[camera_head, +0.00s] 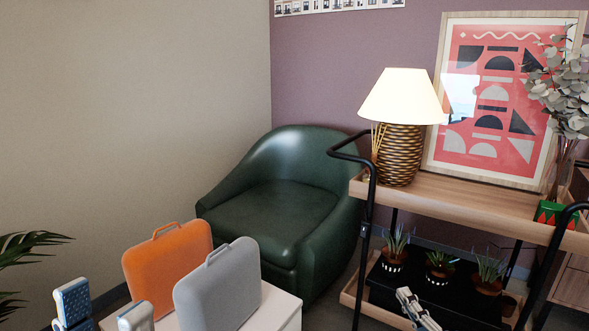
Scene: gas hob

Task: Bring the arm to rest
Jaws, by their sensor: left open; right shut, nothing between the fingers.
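My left gripper (104,309) shows at the bottom left edge. Its two fingers are well apart and nothing is seen between them; the rest of that arm is out of the picture. My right gripper (413,308) shows at the bottom, right of the middle, in front of the trolley's lower shelf. Its fingers are together and empty. Most of the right arm is below the picture. No gas hob is in view.
An orange case (168,268) and a grey case (217,289) stand on a white surface (284,312) beside my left gripper. A green armchair (275,205) is behind. A wooden trolley (455,200) holds a lamp (402,100), a framed picture (490,150) and potted plants (440,262).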

